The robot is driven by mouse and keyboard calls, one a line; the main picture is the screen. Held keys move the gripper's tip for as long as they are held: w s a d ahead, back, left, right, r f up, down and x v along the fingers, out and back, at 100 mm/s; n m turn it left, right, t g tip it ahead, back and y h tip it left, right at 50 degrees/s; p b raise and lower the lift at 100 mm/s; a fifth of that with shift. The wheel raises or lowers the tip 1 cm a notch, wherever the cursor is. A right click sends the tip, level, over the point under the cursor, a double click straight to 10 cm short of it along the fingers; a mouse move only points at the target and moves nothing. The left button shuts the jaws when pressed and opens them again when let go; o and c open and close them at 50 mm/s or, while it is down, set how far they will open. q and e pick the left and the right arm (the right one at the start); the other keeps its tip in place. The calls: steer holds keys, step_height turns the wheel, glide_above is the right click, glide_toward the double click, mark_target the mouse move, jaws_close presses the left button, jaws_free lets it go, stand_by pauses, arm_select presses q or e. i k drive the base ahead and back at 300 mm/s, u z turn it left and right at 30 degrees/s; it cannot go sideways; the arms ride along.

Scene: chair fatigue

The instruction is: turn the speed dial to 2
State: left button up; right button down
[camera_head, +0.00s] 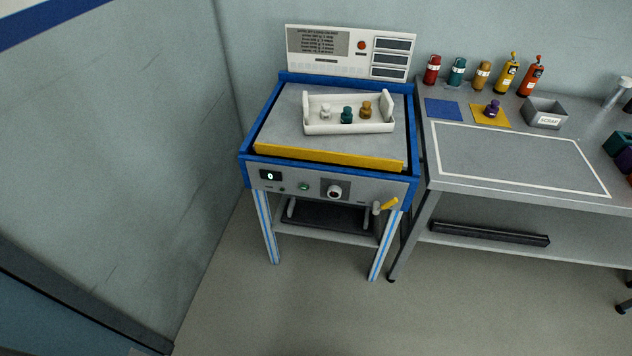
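A yellow-handled lever (386,206) sticks out at the panel's right end. Neither of my grippers is in view.
A white tray (318,129) with several small weights stands on the machine's grey top. At right, a workbench (520,165) holds several bottles, a scrap bin (545,114) and a yellow mat (481,110). A wall (120,150) stands at left. The floor in front is clear.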

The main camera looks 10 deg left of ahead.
mark_target(334, 192)
steer(key=k, duration=1.3)
steer(key=z, duration=0.9)
steer(key=i, duration=1.2)
steer(key=u, duration=0.1)
